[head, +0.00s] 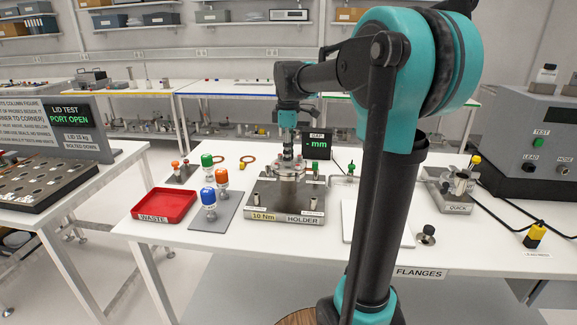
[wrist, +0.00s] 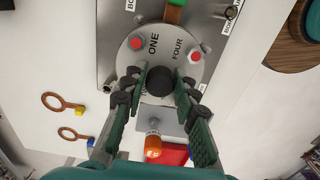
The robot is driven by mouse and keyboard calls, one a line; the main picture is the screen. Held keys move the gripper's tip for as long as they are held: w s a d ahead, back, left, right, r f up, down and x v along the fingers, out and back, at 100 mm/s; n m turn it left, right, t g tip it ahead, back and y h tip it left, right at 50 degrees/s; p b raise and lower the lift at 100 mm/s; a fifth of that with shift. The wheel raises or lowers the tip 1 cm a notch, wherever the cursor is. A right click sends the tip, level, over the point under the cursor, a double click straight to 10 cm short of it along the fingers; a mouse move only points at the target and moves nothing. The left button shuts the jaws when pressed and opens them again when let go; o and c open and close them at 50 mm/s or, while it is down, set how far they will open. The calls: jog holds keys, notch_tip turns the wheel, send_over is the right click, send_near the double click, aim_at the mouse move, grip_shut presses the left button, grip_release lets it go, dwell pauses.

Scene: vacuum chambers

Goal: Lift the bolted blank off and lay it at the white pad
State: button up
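The blank is a round grey metal disc (wrist: 152,50) marked ONE and FOUR, seated on the holder (head: 284,217) in the head view. It has a dark central knob (wrist: 160,80). Red-topped bolts (wrist: 135,43) (wrist: 196,56) and a green-topped part (wrist: 175,10) show around its face. My gripper (wrist: 161,86) is above the blank, its two green-padded fingers on either side of the knob with small gaps seeming to show. In the head view my gripper (head: 288,152) points down over the holder. The white pad (head: 350,228) lies right of the holder, partly hidden by my arm.
A red waste tray (head: 163,205) and a grey plate (head: 212,221) with coloured-knob tools stand left of the holder. A small display (head: 318,145) stands behind it. A quick-clamp fixture (head: 452,192) and grey control box (head: 530,140) are right. Copper rings (wrist: 70,133) lie nearby.

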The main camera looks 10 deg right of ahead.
grip_shut()
jog(key=shift+r, duration=0.1)
